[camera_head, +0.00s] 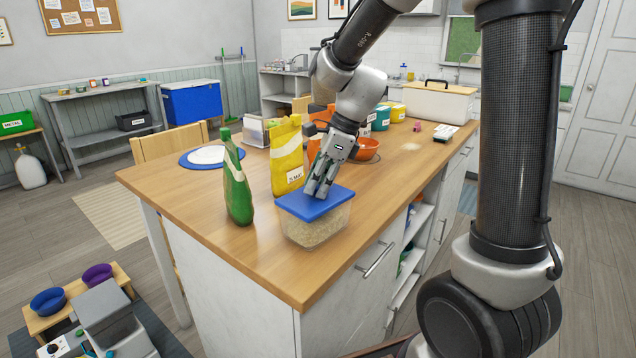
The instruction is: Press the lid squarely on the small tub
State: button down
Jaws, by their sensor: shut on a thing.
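The small tub (312,232) is clear, holds a pale grainy content, and stands near the front edge of the wooden counter. The blue lid (300,207) lies over the tub's top and looks roughly level. I cannot tell whether every edge of it is seated. My gripper (321,193) points down at the lid's back right part, with its fingers close together and their tips at the lid. The fingers hide part of the lid's back edge. What is between the fingers is too small to tell; they look shut on the lid.
A green bottle (237,185) stands left of the tub, and a yellow bag (286,158) stands behind it. The counter (205,203) is clear at the front left.

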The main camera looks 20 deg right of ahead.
dwell(0.3)
jog(key=c, duration=0.6)
grip_release()
jog(key=shift+c, duration=0.2)
jog(key=shift+r, duration=3.5)
grip_shut()
jog(key=shift+f, duration=0.45)
